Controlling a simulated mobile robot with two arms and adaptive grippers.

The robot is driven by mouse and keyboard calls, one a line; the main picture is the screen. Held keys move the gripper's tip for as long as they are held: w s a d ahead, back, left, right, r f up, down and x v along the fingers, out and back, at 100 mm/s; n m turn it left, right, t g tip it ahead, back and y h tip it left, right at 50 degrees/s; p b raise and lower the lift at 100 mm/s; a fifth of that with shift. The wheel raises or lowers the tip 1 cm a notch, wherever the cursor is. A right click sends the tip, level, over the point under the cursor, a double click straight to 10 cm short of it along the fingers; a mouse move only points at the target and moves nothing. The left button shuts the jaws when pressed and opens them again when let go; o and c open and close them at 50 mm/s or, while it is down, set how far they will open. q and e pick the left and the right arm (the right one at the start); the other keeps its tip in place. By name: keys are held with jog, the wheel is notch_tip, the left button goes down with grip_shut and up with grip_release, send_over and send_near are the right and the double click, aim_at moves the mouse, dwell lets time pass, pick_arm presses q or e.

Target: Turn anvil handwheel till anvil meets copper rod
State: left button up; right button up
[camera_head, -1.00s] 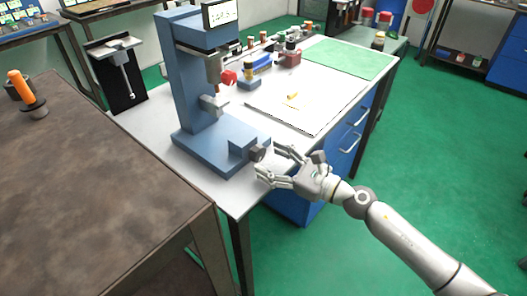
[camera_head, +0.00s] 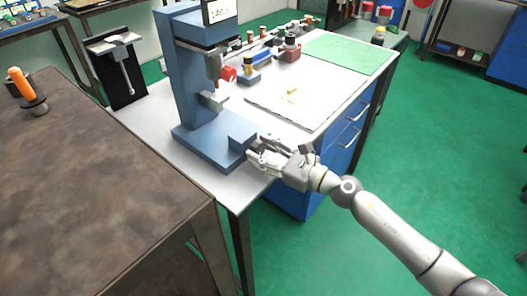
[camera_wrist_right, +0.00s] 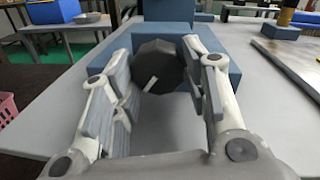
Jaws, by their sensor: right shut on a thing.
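The blue machine (camera_head: 182,80) stands on the light bench, with a grey upper head and a grey anvil-like block (camera_head: 213,101) below it. A clear gap shows between them; I cannot make out the copper rod for certain there. The dark faceted handwheel (camera_wrist_right: 158,66) is on the front of the machine's base block (camera_head: 243,142). My right gripper (camera_head: 258,151) reaches it from the right. In the right wrist view its two fingers flank the handwheel and are shut on it. In the head view the fingers mostly hide the handwheel. My left gripper is out of view.
A pale board (camera_head: 290,112) with a small yellow piece, a green mat (camera_head: 350,54) and several small parts lie behind. A brown table (camera_head: 100,190) stands at left.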

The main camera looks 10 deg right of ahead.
jog(key=m, duration=0.5)
jog(key=shift+m, duration=0.4)
jog(key=shift+a, duration=0.1)
jog(key=o, duration=1)
jog(key=v, duration=1.2)
jog(key=shift+s+f, duration=0.1)
jog(key=shift+f, duration=0.2)
jog(key=shift+f, duration=0.1)
